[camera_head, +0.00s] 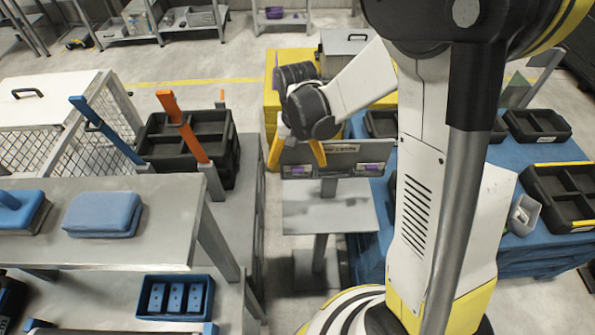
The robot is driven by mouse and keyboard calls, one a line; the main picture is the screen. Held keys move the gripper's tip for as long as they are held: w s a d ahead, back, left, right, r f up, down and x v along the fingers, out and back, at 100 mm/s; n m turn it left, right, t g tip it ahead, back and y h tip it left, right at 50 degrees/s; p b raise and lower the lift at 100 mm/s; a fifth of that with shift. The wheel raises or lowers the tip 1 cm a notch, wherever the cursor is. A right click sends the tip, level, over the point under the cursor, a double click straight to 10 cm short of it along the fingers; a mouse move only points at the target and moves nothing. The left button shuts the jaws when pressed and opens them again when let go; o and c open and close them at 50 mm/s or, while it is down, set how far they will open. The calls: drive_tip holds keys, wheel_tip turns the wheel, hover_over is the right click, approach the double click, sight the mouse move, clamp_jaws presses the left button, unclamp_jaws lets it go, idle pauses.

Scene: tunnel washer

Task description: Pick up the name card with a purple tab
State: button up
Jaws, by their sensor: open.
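My gripper (297,163) is open, with its two yellow fingers spread and pointing down at the grey card stand (330,212). A card with a purple tab (299,171) sits low on the stand's upright panel, between the fingertips in the picture. The fingers look empty; I cannot tell if they touch the card or panel. A second small purple patch (370,168) shows at the panel's right end, perhaps another card's tab. A label (337,149) runs along the panel's top, partly hidden by the right finger.
Left is a metal table (150,190) with blue pads (103,214); below it is a blue bin (175,297). Black crates (190,140) stand behind. Blue-topped tables with black trays (537,126) lie right. A yellow box (290,65) stands behind my gripper.

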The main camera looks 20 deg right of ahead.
sight(298, 169)
wheel_tip(298, 169, down, 4)
drive_tip(key=shift+w+d+r+b, duration=0.1)
drive_tip(key=shift+d+b, duration=0.05)
drive_tip(key=shift+b, duration=0.4)
drive_tip(key=c, duration=1)
